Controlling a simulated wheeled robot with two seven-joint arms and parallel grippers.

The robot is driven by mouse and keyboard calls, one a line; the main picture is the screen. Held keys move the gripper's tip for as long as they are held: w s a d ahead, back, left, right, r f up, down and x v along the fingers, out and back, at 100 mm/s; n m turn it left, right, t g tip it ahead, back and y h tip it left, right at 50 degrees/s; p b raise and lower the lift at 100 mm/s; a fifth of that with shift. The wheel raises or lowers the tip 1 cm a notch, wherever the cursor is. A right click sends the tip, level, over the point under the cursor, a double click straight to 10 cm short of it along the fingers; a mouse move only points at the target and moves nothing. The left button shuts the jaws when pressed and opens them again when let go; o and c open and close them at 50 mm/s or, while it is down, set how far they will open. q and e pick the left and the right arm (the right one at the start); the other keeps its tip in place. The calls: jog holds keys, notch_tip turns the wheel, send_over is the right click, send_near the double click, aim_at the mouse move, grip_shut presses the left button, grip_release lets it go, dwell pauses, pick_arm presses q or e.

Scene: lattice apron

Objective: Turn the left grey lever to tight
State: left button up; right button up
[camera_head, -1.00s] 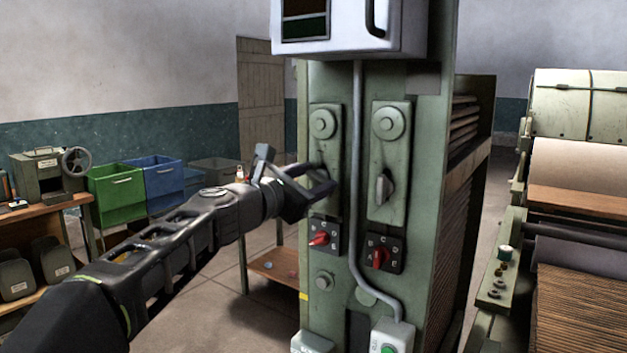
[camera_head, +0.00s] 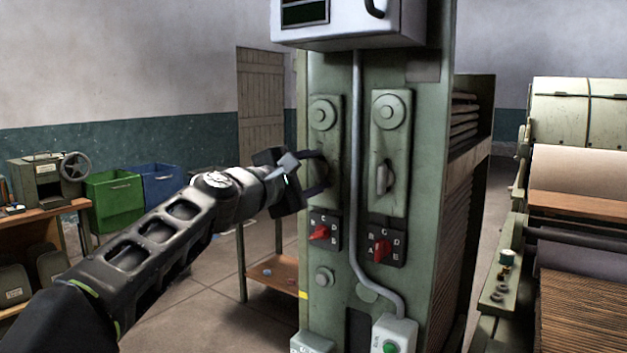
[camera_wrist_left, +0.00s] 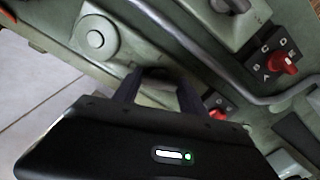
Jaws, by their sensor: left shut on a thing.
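My left gripper (camera_head: 321,172) is at the left lever plate (camera_head: 318,112) on the green machine column, with one finger above the other. It is shut on the left grey lever, which the fingers and wrist mostly hide in the head view. In the left wrist view, the fingers (camera_wrist_left: 157,86) reach to the plate on both sides of the dark grey lever (camera_wrist_left: 155,73). I cannot tell the lever's exact angle or read a tight mark. The right grey lever (camera_head: 383,178) stands about upright on its own plate. My right gripper is not in view.
Red selector knobs sit below the levers, left (camera_head: 320,233) and right (camera_head: 380,250). A grey conduit (camera_head: 356,200) runs between the plates. A white box (camera_head: 340,20) juts out above. A low shelf (camera_head: 275,270) stands behind on the left.

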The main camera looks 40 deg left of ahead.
pick_arm(q)
jog(key=shift+f+m+b, duration=0.15)
jog(key=shift+m+b, duration=0.95)
jog(key=shift+m, duration=1.2)
jog(key=o, duration=1.4)
jog(key=shift+c, duration=0.2)
jog(key=shift+s, duration=0.1)
jog(key=s+b, duration=0.1)
jog(key=s, duration=0.6)
jog(key=shift+s, duration=0.35)
jog(key=shift+d, duration=0.1)
